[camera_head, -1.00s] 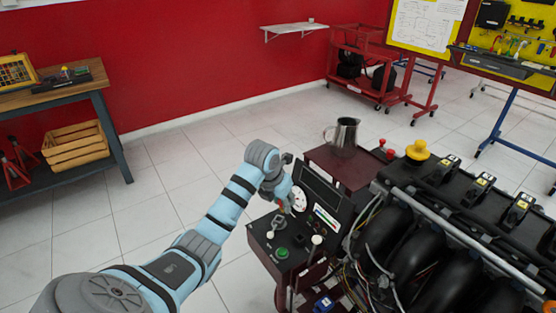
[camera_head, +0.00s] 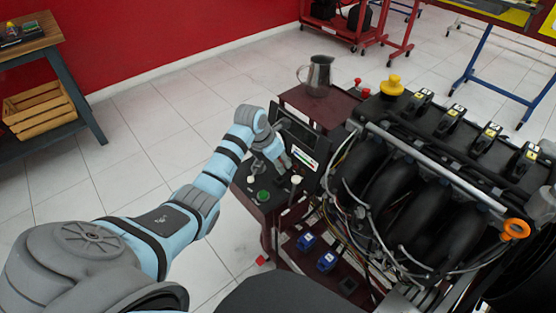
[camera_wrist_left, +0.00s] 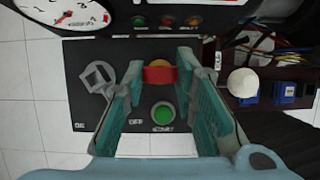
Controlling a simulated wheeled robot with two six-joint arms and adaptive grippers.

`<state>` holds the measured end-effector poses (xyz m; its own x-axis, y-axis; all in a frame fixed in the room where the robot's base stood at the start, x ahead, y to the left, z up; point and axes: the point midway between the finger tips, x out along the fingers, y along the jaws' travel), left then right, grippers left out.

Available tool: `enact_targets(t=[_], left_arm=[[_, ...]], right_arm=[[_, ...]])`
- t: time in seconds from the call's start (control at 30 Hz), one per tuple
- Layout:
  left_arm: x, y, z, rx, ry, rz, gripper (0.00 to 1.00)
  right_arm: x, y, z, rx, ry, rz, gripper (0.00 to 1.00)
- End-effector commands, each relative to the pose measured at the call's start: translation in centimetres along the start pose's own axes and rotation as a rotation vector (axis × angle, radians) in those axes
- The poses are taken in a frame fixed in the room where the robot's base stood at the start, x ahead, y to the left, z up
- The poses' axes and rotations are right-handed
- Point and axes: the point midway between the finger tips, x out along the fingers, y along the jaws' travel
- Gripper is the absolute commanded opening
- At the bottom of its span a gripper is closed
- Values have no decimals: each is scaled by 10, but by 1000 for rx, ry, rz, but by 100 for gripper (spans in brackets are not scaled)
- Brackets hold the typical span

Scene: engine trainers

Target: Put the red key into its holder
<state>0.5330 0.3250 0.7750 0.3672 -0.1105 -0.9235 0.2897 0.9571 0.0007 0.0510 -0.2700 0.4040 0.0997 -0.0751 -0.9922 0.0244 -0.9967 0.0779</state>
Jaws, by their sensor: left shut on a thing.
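My left gripper (camera_wrist_left: 160,76) reaches over the black control panel (camera_wrist_left: 85,112) of the engine trainer. Its teal-padded fingers are closed on the red key (camera_wrist_left: 160,75), which sits between the fingertips. A yellow round piece (camera_wrist_left: 161,62) shows right behind the key; I cannot tell whether they touch. In the head view the left gripper (camera_head: 280,168) is over the panel (camera_head: 246,183), and the key is hidden. A green button (camera_wrist_left: 163,114) lies below the key in the wrist view, and a grey ring-shaped piece (camera_wrist_left: 97,77) stands to its left. My right gripper is not in view.
A white knob (camera_wrist_left: 242,82) stands close to the right finger. A gauge (camera_wrist_left: 68,14) and small coloured buttons are on the upright panel behind. The engine (camera_head: 410,190) with hoses and wires is at the right. A metal jug (camera_head: 318,76) stands behind the panel.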

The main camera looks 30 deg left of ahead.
Motion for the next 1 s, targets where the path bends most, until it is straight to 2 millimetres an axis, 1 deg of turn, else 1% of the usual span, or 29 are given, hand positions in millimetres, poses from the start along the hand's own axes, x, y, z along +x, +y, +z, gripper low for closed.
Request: enact_targets(t=[0.03,0.1,0.27,0.57,0.87,1.0], left_arm=[[7,0,-3,0,0,0,4],[3,0,-1,0,0,0,4],[2,0,-1,0,0,0,4],[10,0,-6,-1,1,0,4],[10,0,-6,-1,1,0,4],[14,0,-7,-1,1,0,4]], right_arm=[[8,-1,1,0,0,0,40],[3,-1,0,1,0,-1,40],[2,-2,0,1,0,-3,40],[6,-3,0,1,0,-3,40],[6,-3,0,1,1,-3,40],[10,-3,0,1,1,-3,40]])
